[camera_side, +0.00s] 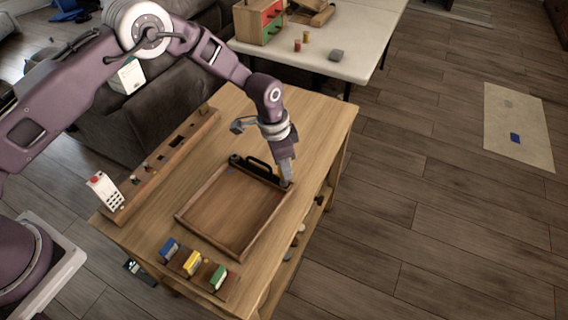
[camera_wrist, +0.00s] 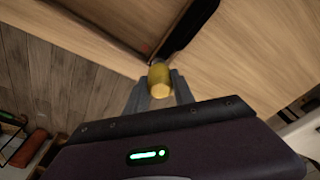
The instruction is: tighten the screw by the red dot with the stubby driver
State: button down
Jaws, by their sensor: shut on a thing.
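My gripper (camera_wrist: 160,92) is shut on the yellow-handled stubby driver (camera_wrist: 160,77), which stands between the grey fingers in the wrist view. In the side view my gripper (camera_side: 287,178) points down at the far right corner of the shallow wooden tray (camera_side: 234,250) on the table. The driver's tip is hidden behind its handle, so I cannot tell whether it touches a screw. A small reddish spot (camera_wrist: 147,52) shows just beyond the handle in the wrist view. The screw itself is not visible.
A black handled bar (camera_side: 262,168) lies along the tray's far side, close to my gripper. A slotted wooden rack (camera_side: 160,165) runs along the table's left edge. Blue, yellow and green blocks (camera_side: 193,263) stand at the front.

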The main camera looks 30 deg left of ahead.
jog(key=m+g, duration=0.1)
jog(key=m, duration=0.6)
jog(key=shift+n, duration=0.8)
jog(key=shift+r, duration=2.5)
